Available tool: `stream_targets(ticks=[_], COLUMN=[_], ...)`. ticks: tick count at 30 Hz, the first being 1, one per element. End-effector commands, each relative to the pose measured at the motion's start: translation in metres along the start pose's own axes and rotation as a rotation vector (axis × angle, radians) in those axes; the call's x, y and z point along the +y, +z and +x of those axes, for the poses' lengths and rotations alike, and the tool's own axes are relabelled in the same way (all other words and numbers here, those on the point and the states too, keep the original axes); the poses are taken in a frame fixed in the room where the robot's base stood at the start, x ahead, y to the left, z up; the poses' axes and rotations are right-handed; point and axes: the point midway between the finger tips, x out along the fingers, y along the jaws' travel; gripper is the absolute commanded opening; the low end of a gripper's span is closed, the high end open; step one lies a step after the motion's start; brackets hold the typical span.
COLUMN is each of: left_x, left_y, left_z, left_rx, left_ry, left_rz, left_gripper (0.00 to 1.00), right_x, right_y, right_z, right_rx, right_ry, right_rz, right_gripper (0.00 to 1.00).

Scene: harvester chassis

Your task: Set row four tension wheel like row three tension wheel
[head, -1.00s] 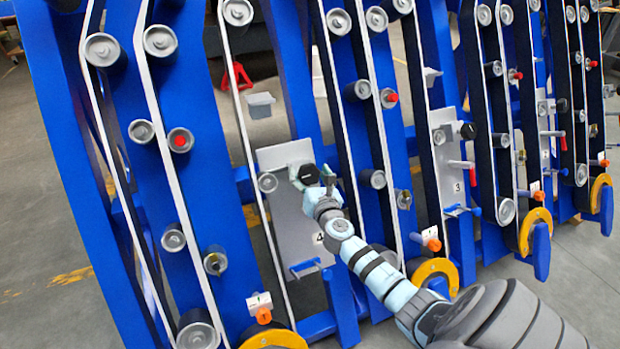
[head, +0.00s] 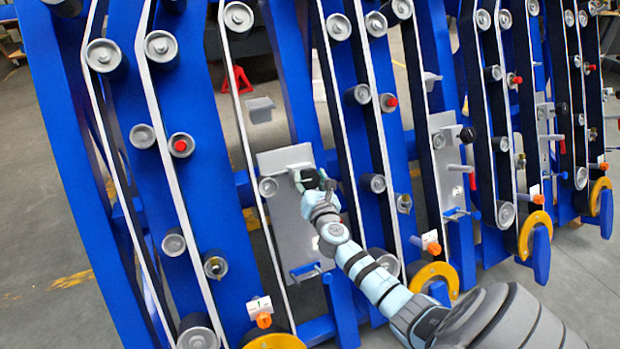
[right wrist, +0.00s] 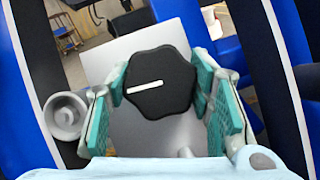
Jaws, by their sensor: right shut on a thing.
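The row four tension wheel is a black lobed knob (right wrist: 160,82) with a white line on its face, nearly level and rising slightly to the right in the right wrist view. It sits before a grey plate (head: 290,222). My right gripper (head: 318,180) is shut on this wheel; its teal-padded fingers (right wrist: 158,88) stand on both sides of it. In the head view the gripper mostly hides the wheel. The row three tension wheel (head: 467,134) is a black knob on the grey plate to the right; its mark is too small to read. My left gripper is out of view.
Blue uprights, pale belts and grey rollers (head: 371,183) flank the plate closely. A grey roller (right wrist: 65,115) stands left of my fingers. A blue-handled lever (head: 306,270) is below the wheel. A red stand (head: 238,80) is behind.

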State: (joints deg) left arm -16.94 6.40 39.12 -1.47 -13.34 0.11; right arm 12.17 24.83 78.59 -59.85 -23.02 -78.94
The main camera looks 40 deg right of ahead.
Motion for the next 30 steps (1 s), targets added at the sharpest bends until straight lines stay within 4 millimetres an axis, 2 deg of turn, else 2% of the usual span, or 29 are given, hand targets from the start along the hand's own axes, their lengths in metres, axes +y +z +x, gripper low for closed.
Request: stream_targets(ticks=[7,15,30], left_x=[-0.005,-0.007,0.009], left_y=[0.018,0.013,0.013], left_z=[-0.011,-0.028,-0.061], left_rx=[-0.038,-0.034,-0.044], left_ry=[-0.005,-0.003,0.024], left_rz=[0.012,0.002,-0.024], left_gripper=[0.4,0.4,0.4], right_x=[0.002,0.002,0.002], right_y=[0.001,0.002,0.001], right_z=[0.0,0.0,-0.001], right_rx=[0.003,0.003,0.004], right_ry=[-0.093,-0.224,-0.451], right_rz=[0.157,0.376,0.751], right_gripper=[0.2,0.2,0.2])
